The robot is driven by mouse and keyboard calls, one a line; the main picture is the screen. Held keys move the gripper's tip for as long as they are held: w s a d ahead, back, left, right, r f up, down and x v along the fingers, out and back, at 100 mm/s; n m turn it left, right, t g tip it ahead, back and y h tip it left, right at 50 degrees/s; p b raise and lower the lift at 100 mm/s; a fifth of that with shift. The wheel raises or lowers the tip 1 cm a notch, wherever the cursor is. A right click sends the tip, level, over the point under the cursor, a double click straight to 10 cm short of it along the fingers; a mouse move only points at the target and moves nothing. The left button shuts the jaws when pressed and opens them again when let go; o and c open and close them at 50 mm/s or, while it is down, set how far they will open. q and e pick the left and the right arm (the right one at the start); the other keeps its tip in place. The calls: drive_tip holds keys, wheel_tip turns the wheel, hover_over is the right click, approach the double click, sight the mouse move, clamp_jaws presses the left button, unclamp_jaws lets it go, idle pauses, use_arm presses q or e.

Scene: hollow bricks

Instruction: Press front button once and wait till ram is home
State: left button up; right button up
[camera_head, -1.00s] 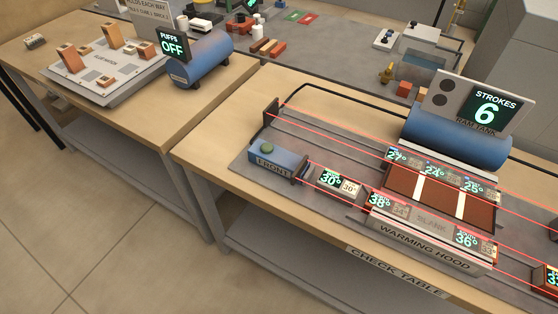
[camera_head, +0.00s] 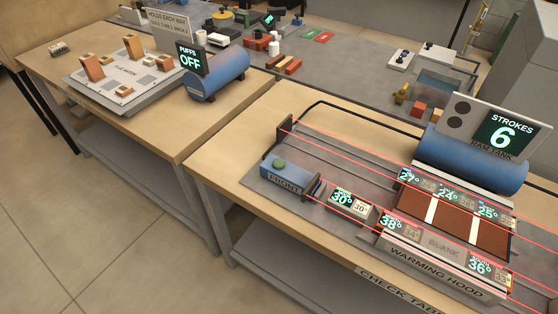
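The front button is a green dome (camera_head: 279,163) on top of a blue box marked FRONT (camera_head: 283,182), at the left end of the check table's grey plate. A dark upright plate (camera_head: 312,187) stands at the box's right end; I cannot tell for sure whether it is the ram. A blue ram tank (camera_head: 472,160) lies at the back right, with a display (camera_head: 511,136) reading STROKES 6. Neither of my grippers is in view.
The warming hood (camera_head: 440,257) runs along the table's front, with lit temperature readouts and brown bricks (camera_head: 455,220) behind it. Thin red lines cross above the plate. A left table (camera_head: 190,146) holds a blue tank (camera_head: 218,76) reading PUFFS OFF. Floor is clear at lower left.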

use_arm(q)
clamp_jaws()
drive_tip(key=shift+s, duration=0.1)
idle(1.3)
